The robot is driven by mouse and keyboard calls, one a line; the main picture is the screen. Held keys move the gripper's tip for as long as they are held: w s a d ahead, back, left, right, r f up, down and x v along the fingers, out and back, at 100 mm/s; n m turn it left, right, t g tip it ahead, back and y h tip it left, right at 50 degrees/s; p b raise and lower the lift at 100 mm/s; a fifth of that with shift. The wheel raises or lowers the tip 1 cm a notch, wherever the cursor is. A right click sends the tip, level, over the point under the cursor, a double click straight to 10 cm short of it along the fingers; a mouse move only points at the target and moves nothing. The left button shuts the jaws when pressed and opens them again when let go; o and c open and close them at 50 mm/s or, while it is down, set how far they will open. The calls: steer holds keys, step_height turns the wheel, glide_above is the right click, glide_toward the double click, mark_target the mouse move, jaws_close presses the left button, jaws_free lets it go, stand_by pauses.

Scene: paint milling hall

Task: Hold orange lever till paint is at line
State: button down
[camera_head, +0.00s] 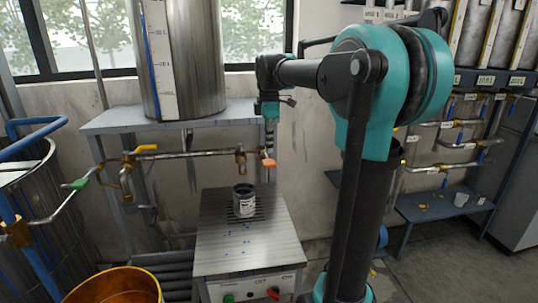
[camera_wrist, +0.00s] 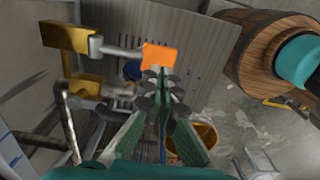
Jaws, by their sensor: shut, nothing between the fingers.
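The orange lever (camera_head: 268,163) sticks out at the end of the pipe valve, above the right side of the bench. It also shows in the wrist view (camera_wrist: 159,57). My gripper (camera_head: 270,147) points down just above it; its shut fingertips (camera_wrist: 163,73) overlap the lever's lower edge in the wrist view, and I cannot tell whether they touch. A dark can with a white label (camera_head: 245,206) stands upright on the slatted bench top below the valve. In the wrist view its mouth looks blue (camera_wrist: 133,70). The line and paint level are too small to make out.
A steel tank with a marked scale (camera_head: 185,60) stands on the shelf (camera_head: 112,121). A yellow bucket (camera_head: 118,270) stands front left. A control panel (camera_head: 250,291) faces the bench front.

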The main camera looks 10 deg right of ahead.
mark_target(270, 163)
steer(key=shift+f, duration=1.7)
steer(key=shift+s+f+t, duration=0.4)
steer(key=shift+f+t, duration=0.45)
steer(key=shift+t, duration=0.05)
steer(key=shift+s+f+t, duration=0.1)
steer(key=shift+f+t, duration=0.5)
steer(key=shift+t, duration=0.1)
steer(key=shift+f+t, duration=0.3)
steer(key=shift+f, duration=0.5)
